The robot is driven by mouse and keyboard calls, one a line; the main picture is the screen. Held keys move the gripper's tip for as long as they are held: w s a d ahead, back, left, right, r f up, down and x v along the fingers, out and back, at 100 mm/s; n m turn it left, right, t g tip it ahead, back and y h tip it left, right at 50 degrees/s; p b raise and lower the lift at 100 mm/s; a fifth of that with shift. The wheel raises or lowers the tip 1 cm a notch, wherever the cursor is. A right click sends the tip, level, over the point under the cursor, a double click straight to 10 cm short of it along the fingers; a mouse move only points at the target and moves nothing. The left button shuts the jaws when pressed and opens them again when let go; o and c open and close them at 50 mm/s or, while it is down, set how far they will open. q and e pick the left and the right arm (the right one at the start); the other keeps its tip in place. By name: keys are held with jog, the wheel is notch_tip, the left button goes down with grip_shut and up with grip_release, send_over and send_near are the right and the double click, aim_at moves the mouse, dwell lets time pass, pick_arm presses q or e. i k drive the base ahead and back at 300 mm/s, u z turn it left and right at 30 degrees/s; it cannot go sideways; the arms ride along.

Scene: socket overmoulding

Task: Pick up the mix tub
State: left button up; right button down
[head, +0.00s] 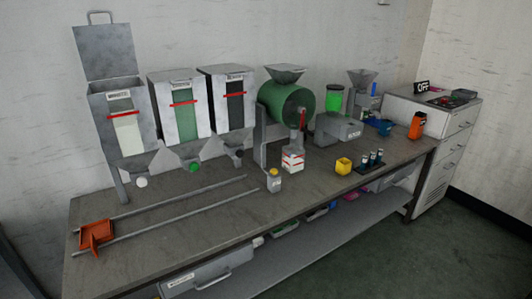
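No thing in view is clearly labelled as the mix tub. An orange open tray or tub (95,235) stands at the left end of the bench, at the ends of two metal rails (165,203). A small yellow container (343,166) stands at the right half of the bench, and a blue bowl (384,127) stands farther right. I cannot tell which of these is the mix tub. Neither of my grippers is in view.
Three hoppers (183,112) stand along the back of the bench (145,262). A green drum (286,100), bottles (274,181) and a grey machine (338,128) stand to the right. A white cabinet (455,140) is beyond. The front left bench top is clear.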

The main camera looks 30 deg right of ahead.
aim_at(294, 155)
jog(key=z, duration=2.3)
jog(key=i, duration=2.2)
jog(key=u, duration=2.35)
